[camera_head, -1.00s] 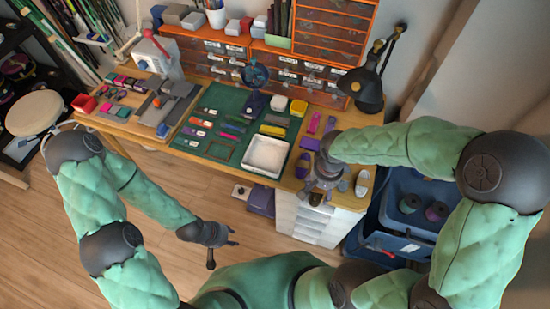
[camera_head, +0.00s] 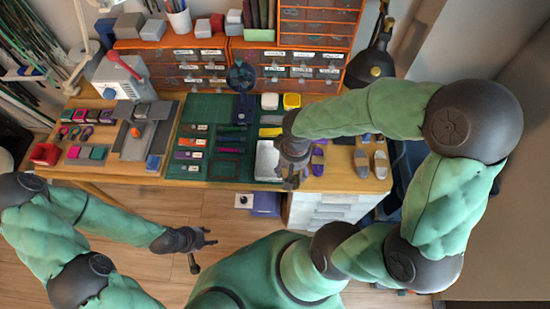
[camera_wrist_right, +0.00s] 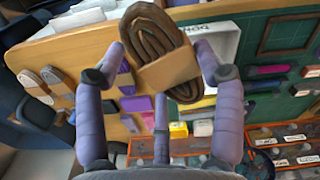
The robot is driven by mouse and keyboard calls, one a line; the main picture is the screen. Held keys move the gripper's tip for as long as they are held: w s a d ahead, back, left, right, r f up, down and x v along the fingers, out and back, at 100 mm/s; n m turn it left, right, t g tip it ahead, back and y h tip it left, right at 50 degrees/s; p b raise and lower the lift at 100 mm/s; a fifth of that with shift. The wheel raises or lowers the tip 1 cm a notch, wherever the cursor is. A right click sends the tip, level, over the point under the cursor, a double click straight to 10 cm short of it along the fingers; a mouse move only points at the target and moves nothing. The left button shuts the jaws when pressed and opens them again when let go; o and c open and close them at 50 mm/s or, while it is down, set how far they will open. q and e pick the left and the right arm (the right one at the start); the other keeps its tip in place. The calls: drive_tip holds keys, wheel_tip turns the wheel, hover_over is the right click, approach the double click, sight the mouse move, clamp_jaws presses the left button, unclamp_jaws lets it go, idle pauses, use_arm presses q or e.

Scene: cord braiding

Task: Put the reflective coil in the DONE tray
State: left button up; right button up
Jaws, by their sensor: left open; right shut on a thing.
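A brown cord coil with a tan band (camera_wrist_right: 152,34) is between the fingers of my right gripper (camera_wrist_right: 160,62), which is shut on it. Its cord looks dull brown; I cannot make out a reflective sheen. The white DONE tray (camera_wrist_right: 229,42) is behind the coil in the right wrist view, its lettering partly hidden. In the head view the tray (camera_head: 266,160) lies at the bench's front, and my right gripper (camera_head: 291,184) hides its right side. I cannot tell the height of the coil above it. My left gripper (camera_head: 210,239) is open and empty, off the bench's front.
A green cutting mat (camera_head: 207,110) holds several labelled strips left of the tray. Several small coils (camera_head: 361,163) lie at the bench's right end. Orange drawer units (camera_head: 180,62) and a black lamp (camera_head: 371,65) stand behind. White drawers (camera_head: 312,212) are below the bench.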

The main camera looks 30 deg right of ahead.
drive_tip(key=w+f, duration=0.1)
drive_tip(key=w, duration=0.1)
drive_tip(key=w+f+b, duration=0.1)
drive_tip(key=w+d+f, duration=0.1)
drive_tip(key=w, duration=0.1)
drive_tip(key=shift+w, duration=0.3)
drive_tip(key=w+f, duration=0.1)
drive_tip(key=w+f+b, duration=0.1)
drive_tip(key=f, duration=0.1)
drive_tip(key=w+f+b, duration=0.1)
drive_tip(key=shift+w+d+f, duration=0.15)
drive_tip(key=shift+w+d, duration=0.1)
drive_tip(key=shift+w, duration=0.1)
drive_tip(key=shift+w+d+f+b, duration=0.1)
drive_tip(key=shift+w+f+b, duration=0.25)
drive_tip(key=shift+w+f, duration=0.15)
drive_tip(key=shift+w+f+b, duration=0.1)
drive_tip(key=shift+f+b, duration=0.75)
drive_tip(key=shift+f, duration=0.75)
drive_tip(key=shift+f, duration=0.1)
drive_tip(key=o, duration=1.2)
drive_tip(key=shift+o, duration=0.2)
